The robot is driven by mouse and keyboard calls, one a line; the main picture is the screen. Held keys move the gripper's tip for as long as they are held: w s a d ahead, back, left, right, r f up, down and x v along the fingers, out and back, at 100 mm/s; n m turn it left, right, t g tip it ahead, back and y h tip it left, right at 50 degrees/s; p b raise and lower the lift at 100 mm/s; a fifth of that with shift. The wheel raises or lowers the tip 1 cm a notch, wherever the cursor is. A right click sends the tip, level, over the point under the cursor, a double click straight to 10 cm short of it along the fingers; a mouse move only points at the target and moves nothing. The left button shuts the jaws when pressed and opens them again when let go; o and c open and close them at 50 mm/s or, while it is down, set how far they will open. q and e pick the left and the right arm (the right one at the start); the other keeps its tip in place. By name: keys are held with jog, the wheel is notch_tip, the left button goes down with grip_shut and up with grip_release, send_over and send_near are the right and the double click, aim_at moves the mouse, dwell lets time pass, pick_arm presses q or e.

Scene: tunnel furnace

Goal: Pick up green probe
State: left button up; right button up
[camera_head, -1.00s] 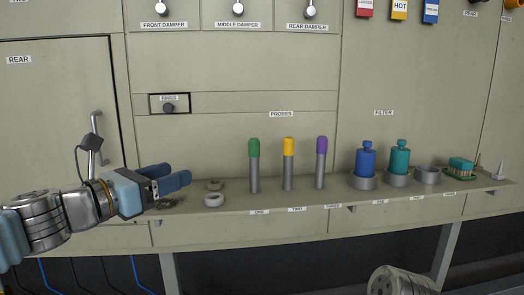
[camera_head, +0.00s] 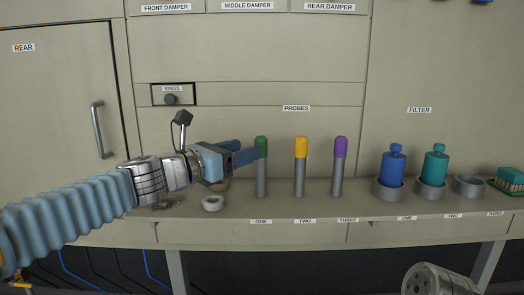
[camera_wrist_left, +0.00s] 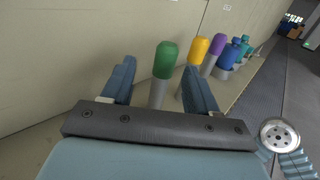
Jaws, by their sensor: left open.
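The green probe (camera_head: 262,179) stands upright on the shelf above label ONE, a grey rod with a green cap. My left gripper (camera_head: 259,150) is open, at the height of the cap, its fingertips overlapping the cap's left side in the head view. My right gripper is not in view.
A yellow probe (camera_head: 300,148) and a purple probe (camera_head: 340,148) stand to the right. Further right are a blue filter (camera_head: 392,167) and a teal filter (camera_head: 434,167) in grey rings. A pale ring (camera_head: 212,203) lies on the shelf below my gripper. The panel wall rises behind.

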aim_at(261, 144)
pick_arm(q)
jog(key=x, duration=0.4)
jog(key=p+x, duration=0.1)
jog(key=shift+d+r, duration=0.2)
jog(key=shift+d, duration=0.4)
jog(key=c, duration=1.1)
